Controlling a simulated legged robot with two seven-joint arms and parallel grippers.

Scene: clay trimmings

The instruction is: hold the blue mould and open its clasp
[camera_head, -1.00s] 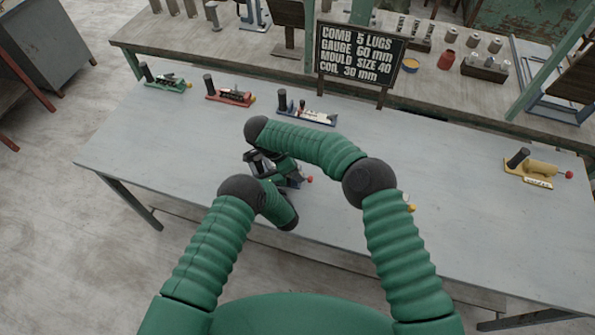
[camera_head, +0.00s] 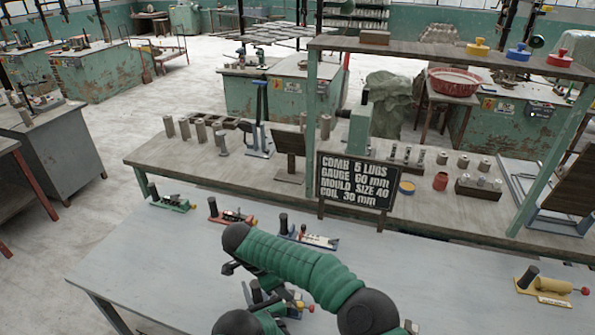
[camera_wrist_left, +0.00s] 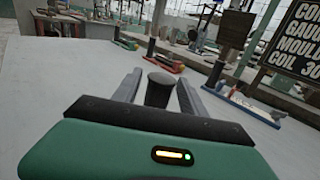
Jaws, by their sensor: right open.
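A mould lies at the front of the grey table, largely hidden by my arms in the head view. Its black upright handle (camera_head: 256,290) and red knob (camera_head: 311,307) show; its base looks dark and bluish, but little of it is visible. My right gripper (camera_head: 231,267) is open, mostly covered by my right arm, close to the same mould. The clasp cannot be made out. Another blue-based mould (camera_head: 308,239) lies farther back.
A green mould (camera_head: 171,201), a red mould (camera_head: 231,216) and a yellow mould (camera_head: 545,290) lie on the grey table (camera_head: 130,250). A black sign (camera_head: 357,181) stands behind. Table space left of my arms is clear.

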